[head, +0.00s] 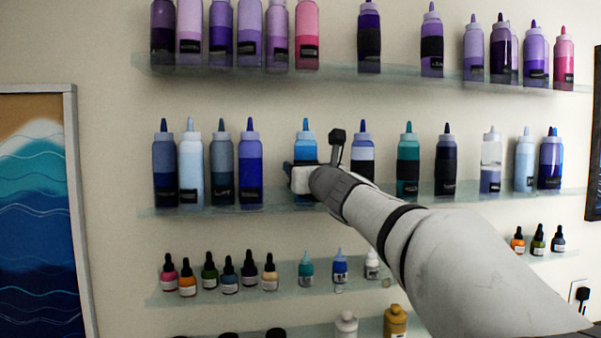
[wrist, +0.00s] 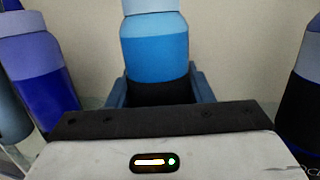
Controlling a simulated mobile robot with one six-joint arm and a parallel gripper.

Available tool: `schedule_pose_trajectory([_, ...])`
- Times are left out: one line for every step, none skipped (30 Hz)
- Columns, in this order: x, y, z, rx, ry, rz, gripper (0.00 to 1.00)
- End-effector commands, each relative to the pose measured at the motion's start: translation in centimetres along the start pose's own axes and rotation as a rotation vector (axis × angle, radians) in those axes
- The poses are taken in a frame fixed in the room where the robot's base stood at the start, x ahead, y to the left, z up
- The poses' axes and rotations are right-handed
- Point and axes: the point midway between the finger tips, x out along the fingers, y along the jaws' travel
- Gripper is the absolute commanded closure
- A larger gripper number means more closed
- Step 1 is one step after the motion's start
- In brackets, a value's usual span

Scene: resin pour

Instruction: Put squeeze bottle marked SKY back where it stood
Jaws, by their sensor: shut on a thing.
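A squeeze bottle with a bright blue body, a paler blue band near the top and a dark base (head: 305,151) is at the middle glass shelf (head: 275,205) in the head view. It also shows in the wrist view (wrist: 157,60), upright between the jaws. My gripper (head: 303,172) is shut on this bottle at its dark lower part; the jaws also show in the wrist view (wrist: 160,88). Its label is hidden, so I cannot read SKY. I cannot tell whether its base touches the shelf.
A dark blue bottle (head: 250,170) stands to the left with a gap; a black-banded bottle (head: 363,150) stands close on the right, partly behind my arm. More bottles (head: 305,35) line the upper shelf. Small dropper bottles (head: 270,273) stand on the shelf below.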

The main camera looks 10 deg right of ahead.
Motion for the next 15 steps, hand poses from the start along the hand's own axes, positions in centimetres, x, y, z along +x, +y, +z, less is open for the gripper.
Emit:
schedule_pose_trajectory([-0.01,0.01,0.11,0.000,-0.001,0.000,0.76])
schedule_pose_trajectory([-0.01,0.01,0.11,0.000,-0.001,0.000,0.76])
schedule_pose_trajectory([-0.01,0.00,0.11,0.000,-0.001,0.000,0.76])
schedule_pose_trajectory([-0.01,0.00,0.12,0.000,-0.001,0.000,0.76])
schedule_pose_trajectory([-0.02,-0.01,0.09,0.000,-0.001,0.000,0.76])
schedule_pose_trajectory([-0.04,-0.01,-0.01,0.000,-0.001,0.000,0.76])
schedule_pose_trajectory([-0.06,-0.02,-0.12,0.000,-0.001,0.000,0.76])
schedule_pose_trajectory([-0.08,-0.02,-0.24,0.000,-0.001,0.000,0.76])
schedule_pose_trajectory([-0.07,-0.04,-0.31,0.000,0.000,-0.001,0.53])
schedule_pose_trajectory([-0.05,-0.04,-0.20,0.000,0.000,-0.001,0.50])
schedule_pose_trajectory([-0.05,-0.05,-0.19,0.000,0.000,-0.001,0.48])
schedule_pose_trajectory([-0.05,-0.05,-0.19,0.000,0.000,-0.001,0.45])
schedule_pose_trajectory([-0.05,-0.06,-0.19,0.000,0.000,-0.001,0.42])
schedule_pose_trajectory([-0.05,-0.06,-0.19,0.000,0.000,-0.001,0.40])
schedule_pose_trajectory([-0.05,-0.06,-0.19,0.000,0.000,-0.001,0.36])
